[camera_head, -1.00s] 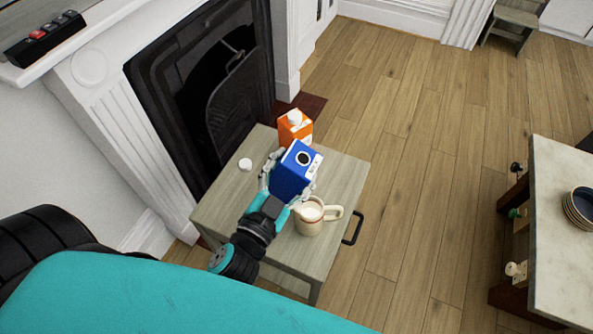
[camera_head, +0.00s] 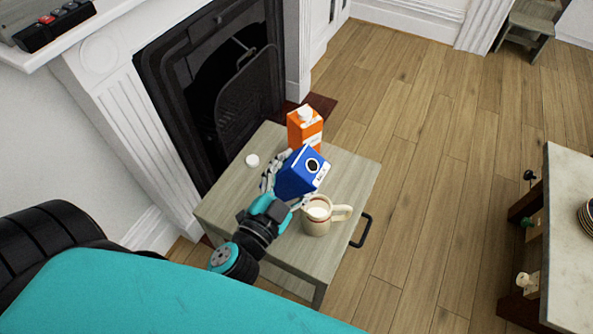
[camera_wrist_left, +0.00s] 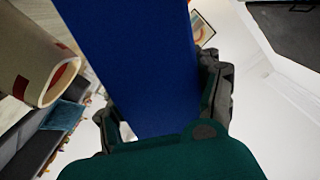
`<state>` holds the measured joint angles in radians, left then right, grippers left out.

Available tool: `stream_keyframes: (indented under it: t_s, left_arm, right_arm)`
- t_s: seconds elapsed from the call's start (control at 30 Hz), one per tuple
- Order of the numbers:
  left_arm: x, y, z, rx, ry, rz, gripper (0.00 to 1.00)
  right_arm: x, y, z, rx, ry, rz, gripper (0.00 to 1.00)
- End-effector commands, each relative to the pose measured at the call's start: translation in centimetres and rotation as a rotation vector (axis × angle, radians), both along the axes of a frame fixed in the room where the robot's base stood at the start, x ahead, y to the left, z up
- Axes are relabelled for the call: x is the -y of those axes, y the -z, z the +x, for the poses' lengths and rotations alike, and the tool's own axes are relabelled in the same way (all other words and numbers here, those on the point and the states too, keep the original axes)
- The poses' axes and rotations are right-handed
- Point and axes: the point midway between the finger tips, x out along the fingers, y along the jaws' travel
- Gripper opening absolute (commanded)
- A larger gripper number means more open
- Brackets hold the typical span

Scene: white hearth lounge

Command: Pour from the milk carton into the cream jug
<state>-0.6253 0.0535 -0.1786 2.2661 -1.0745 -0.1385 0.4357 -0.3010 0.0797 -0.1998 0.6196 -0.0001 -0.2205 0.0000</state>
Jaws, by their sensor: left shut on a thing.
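The blue milk carton (camera_head: 300,174) is held by my left gripper (camera_head: 283,178), tilted to the right in the head view, with its dark round opening facing up and right. The carton also shows in the left wrist view (camera_wrist_left: 140,65), between the gripper's fingers (camera_wrist_left: 165,100). The cream jug (camera_head: 317,222) stands upright on the small table (camera_head: 235,206), just below and right of the carton, with white content visible inside. The jug's rim and side show at the left of the wrist view (camera_wrist_left: 40,55). No stream of milk is visible. My right gripper is not in view.
An orange carton (camera_head: 305,129) stands behind the blue one on the table. A small white cap (camera_head: 252,160) lies left of the gripper. A fireplace (camera_head: 222,85) borders the table. A marble-topped table (camera_head: 572,235) with a stack of plates is at the right.

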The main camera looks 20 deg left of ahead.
Motion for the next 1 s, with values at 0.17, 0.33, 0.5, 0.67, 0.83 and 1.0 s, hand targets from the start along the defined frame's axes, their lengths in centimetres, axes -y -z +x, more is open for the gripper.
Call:
stream_keyframes:
  t_s: [0.17, 0.33, 0.5, 0.67, 0.83, 1.0]
  left_arm:
    - [-0.1, 0.6, 0.0, 0.004, 0.001, 0.017, 0.09]
    - [-0.2, 1.2, 0.0, 0.005, 0.001, 0.033, 0.09]
    - [-0.2, 1.8, 0.0, 0.006, 0.001, 0.048, 0.09]
    - [-0.3, 2.3, 0.0, 0.007, 0.000, 0.063, 0.09]
    - [-0.4, 2.9, 0.1, 0.008, 0.000, 0.078, 0.09]
    - [-0.9, 2.2, 0.1, 0.013, 0.001, 0.184, 0.09]
  right_arm:
    - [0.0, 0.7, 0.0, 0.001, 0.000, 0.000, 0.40]
    - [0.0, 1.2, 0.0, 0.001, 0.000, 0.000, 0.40]
    - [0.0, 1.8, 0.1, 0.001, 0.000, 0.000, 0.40]
    - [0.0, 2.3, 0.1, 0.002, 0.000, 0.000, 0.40]
    - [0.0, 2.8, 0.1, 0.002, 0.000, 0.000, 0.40]
    - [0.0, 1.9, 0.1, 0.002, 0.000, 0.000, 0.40]
